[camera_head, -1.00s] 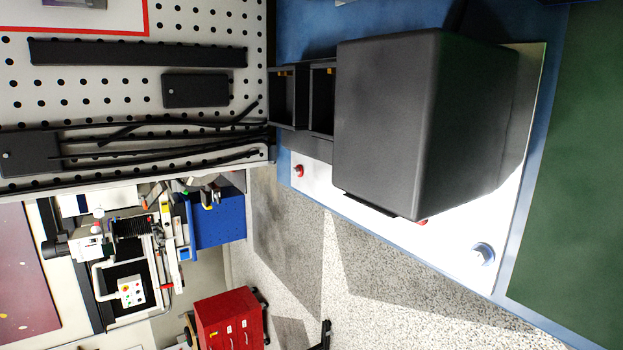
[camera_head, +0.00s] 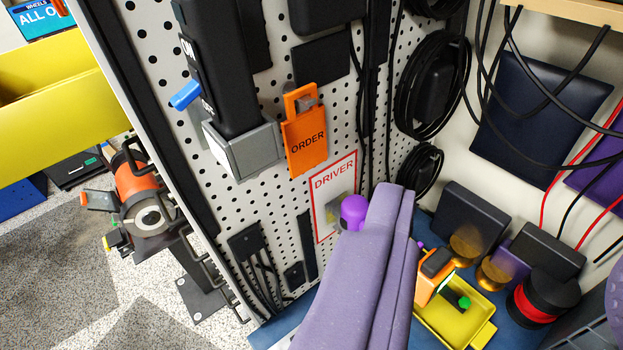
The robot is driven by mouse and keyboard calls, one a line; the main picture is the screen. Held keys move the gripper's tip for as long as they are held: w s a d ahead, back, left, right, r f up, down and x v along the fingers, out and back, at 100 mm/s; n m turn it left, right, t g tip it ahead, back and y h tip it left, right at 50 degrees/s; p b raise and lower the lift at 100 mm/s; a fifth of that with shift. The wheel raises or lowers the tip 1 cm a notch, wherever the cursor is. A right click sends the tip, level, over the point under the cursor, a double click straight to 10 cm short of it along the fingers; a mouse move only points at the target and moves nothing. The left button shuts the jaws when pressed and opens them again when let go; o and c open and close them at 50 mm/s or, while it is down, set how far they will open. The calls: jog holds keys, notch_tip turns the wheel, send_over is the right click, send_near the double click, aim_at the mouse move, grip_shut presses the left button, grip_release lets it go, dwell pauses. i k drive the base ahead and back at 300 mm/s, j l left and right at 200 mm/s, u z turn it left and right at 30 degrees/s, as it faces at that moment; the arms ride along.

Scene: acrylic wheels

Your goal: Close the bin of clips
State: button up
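No bin that I can name for sure as the bin of clips shows. A small open yellow bin (camera_head: 447,333) stands on the blue bench at the lower right, with orange, black and green items in it. I cannot tell whether they are clips. A long pale purple piece (camera_head: 362,275) with a purple knob rises in front of the bench and hides part of it; I cannot tell whether it is part of my arm. No gripper fingers show.
A white pegboard (camera_head: 276,207) bears dark tools, an orange ORDER tag (camera_head: 304,138) and coiled black cables (camera_head: 433,75). Black boxes and a spool with red wire (camera_head: 541,299) stand at the right. Large yellow bins (camera_head: 55,95) show at upper left. Speckled floor (camera_head: 70,270) is open at lower left.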

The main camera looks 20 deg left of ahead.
aim_at(57, 103)
jog(key=u, duration=1.6)
jog(key=i+j+z, duration=0.15)
jog(key=j+z, duration=0.1)
jog(key=j, duration=0.25)
